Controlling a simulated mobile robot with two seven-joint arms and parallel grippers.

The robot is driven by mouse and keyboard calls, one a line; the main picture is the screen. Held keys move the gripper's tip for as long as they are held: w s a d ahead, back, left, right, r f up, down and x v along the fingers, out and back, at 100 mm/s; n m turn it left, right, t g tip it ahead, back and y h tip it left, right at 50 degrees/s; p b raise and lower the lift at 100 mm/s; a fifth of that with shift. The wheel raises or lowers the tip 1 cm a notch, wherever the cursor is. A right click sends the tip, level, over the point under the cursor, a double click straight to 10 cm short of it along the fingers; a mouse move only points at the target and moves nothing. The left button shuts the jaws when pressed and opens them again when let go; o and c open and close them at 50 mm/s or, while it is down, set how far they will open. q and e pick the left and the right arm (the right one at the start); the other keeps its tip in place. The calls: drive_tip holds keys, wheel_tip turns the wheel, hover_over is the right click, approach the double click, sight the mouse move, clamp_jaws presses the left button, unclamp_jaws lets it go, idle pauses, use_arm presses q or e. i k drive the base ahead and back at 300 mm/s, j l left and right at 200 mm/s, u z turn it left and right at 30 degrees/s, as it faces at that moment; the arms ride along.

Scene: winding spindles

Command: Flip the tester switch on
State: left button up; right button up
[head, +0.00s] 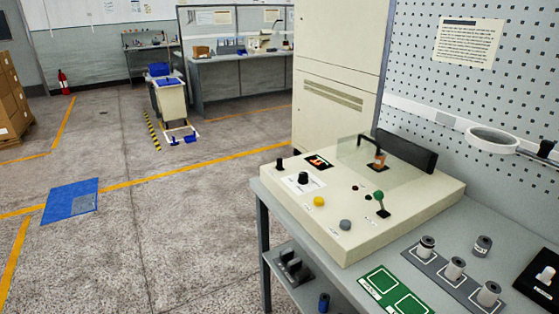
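The tester (345,250) is a cream sloped box on the grey bench. On its top a green-tipped lever switch (379,197) stands up from a dark slot at the right. A black knob (303,179) sits on a white plate at the left, with a yellow button (319,202) and a grey button (345,225) in front. A small dark panel with an orange display (318,162) is behind the knob. A clear cover (358,152) stands at the back by a black block (410,154). Neither of my grippers is in view.
On the grey bench (440,221), several spools stand on a grey strip (440,269) and a green marked mat (394,291) lies at the front. A white ring (493,139) juts from the pegboard wall (510,80). The floor to the left is open around a blue mat (70,199).

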sight(280, 162)
drive_tip(key=z, duration=0.4)
drive_tip(key=i+j+z, duration=0.2)
drive_tip(key=j+z, duration=0.15)
drive_tip(key=i+j+z, duration=0.15)
drive_tip(key=j+z, duration=0.25)
drive_tip(key=i+j, duration=0.15)
drive_tip(key=j, duration=0.35)
drive_tip(key=i+j+z, duration=0.1)
drive_tip(key=j, duration=0.4)
drive_tip(key=i+j+z, duration=0.1)
drive_tip(key=j, duration=0.45)
